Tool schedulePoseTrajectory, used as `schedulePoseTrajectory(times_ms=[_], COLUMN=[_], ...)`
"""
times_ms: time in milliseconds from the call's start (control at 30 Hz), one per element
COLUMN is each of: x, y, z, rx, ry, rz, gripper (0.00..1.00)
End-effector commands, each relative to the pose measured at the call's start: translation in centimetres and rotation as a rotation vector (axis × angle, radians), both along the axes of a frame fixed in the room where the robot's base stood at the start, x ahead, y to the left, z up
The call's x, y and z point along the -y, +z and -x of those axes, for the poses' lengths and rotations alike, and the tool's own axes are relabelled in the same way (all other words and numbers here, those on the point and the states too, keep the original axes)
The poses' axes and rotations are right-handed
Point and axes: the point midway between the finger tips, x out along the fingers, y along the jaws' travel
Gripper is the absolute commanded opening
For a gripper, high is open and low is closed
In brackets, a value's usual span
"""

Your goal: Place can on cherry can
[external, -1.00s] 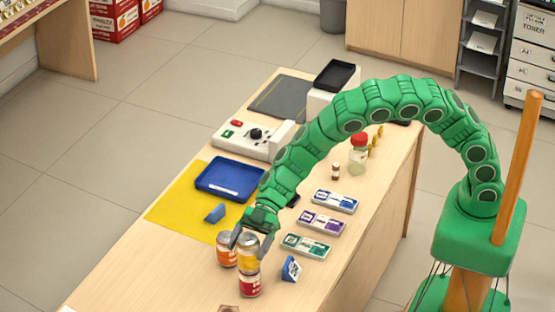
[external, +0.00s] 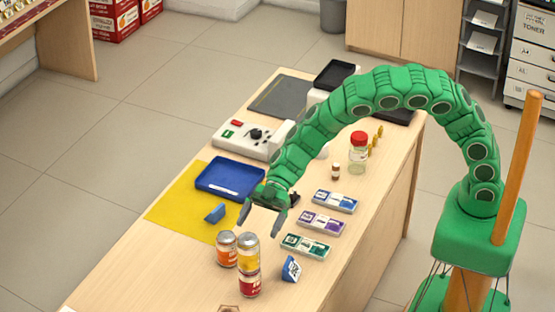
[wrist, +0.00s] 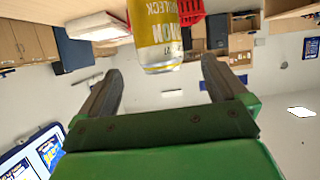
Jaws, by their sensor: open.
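The yellow can (external: 248,253) stands upright on top of the red can (external: 249,286), which looks like the cherry can, on the counter. My gripper (external: 261,227) is open and empty, above and slightly behind the yellow can, apart from it. In the wrist view the yellow can (wrist: 156,38) appears upside down beyond the tips of my spread fingers (wrist: 160,70). The red can is not clearly seen there.
An orange can (external: 227,249) stands just left of the stack. A small blue sign (external: 291,269) is to its right, with several banded note packs (external: 305,246) behind. A blue tray (external: 230,178) lies on the yellow mat (external: 172,212). The counter's front left is clear.

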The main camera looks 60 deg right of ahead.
Motion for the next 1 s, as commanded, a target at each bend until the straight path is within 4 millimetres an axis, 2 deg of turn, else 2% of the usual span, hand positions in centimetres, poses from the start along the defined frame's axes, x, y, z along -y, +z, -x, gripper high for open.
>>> schedulePoseTrajectory(times_ms=[200,400,1000], x=[2.9,4.1,4.3], y=[1.2,1.7,1.8], z=[-0.1,-0.1,0.0], rx=[0.001,0.001,0.000], ry=[-0.002,-0.001,0.001], rz=[0.001,0.000,0.000], gripper=[0.99,0.99,0.99])
